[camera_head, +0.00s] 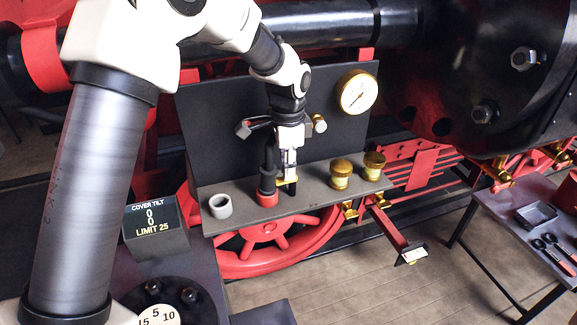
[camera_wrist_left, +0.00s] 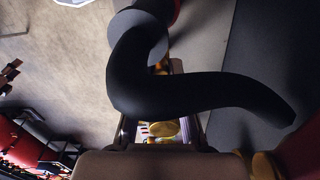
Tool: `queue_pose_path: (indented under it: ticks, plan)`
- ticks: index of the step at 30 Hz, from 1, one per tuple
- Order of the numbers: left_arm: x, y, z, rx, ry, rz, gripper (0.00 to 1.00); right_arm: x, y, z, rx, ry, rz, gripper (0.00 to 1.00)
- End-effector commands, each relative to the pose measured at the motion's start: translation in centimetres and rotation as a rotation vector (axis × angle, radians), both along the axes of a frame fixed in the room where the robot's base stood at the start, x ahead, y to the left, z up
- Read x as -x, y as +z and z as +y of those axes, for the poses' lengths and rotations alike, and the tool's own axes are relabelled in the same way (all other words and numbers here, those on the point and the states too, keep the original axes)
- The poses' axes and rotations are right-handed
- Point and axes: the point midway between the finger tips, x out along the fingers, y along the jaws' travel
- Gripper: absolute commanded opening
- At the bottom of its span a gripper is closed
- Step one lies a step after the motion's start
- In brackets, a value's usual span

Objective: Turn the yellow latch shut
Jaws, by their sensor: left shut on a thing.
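My left gripper (camera_head: 289,178) points down at the grey shelf and is shut on a small yellow piece, seemingly the yellow latch (camera_head: 292,181). Only a little of the latch shows between and beside the fingers. In the left wrist view yellow (camera_wrist_left: 165,128) shows between the fingers, and a curved black part (camera_wrist_left: 190,88) hides much of the grip. A black post with a red collar (camera_head: 267,197) stands just left of the gripper. I cannot tell the latch's exact angle. My right gripper is not in view.
The grey shelf (camera_head: 235,226) carries a grey ring (camera_head: 220,206) at left and two brass knobs, one (camera_head: 341,173) nearer the gripper. A dark back panel with a gauge (camera_head: 357,93) rises behind. A sign (camera_head: 152,222) reads cover tilt 0, limit 25.

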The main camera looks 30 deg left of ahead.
Motion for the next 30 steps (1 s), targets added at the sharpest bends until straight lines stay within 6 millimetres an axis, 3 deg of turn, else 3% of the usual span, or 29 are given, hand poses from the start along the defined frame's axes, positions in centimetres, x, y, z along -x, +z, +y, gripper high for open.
queue_pose_path:
  ticks: [17,18,30]
  plan:
    - [-0.01,-0.04,0.03,0.0,-0.039,0.001,0.0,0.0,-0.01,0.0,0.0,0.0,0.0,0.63]
    - [-0.01,-0.04,0.03,0.0,-0.039,0.001,0.29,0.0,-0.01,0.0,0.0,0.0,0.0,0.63]
    - [-0.1,0.82,0.04,0.0,-0.038,-0.003,0.29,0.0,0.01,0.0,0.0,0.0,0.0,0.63]
